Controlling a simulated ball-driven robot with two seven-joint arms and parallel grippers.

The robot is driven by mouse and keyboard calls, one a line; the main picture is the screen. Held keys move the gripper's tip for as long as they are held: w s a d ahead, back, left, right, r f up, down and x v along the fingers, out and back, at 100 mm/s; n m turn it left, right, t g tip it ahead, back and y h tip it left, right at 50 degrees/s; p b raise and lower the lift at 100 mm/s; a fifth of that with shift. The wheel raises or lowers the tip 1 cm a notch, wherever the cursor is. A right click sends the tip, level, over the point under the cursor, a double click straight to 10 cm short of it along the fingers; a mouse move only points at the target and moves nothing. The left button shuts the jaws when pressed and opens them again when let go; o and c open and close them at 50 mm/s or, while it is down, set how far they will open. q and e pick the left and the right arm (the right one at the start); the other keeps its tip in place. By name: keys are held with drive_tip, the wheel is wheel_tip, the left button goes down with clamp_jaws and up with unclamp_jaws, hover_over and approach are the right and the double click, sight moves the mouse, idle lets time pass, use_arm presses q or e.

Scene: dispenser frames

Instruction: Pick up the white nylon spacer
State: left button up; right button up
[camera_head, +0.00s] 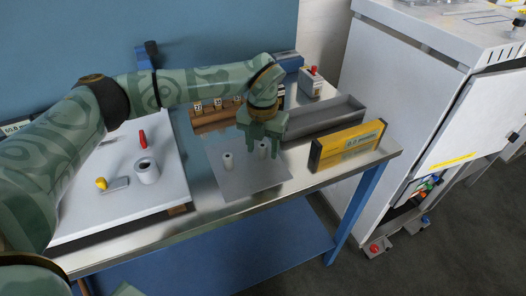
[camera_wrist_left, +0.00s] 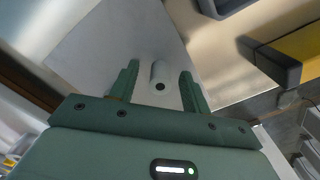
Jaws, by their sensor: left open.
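In the left wrist view, a spacer with a dark hole (camera_wrist_left: 159,73) lies between the open fingers of my left gripper (camera_wrist_left: 159,78), with gaps on both sides.
A yellow and black box (camera_head: 346,146) stands at the bench's right edge. A long grey tray (camera_head: 325,121) and a wooden rack (camera_head: 212,117) lie behind.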

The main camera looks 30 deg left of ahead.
use_arm(q)
clamp_jaws()
drive_tip(key=shift+r, duration=0.15)
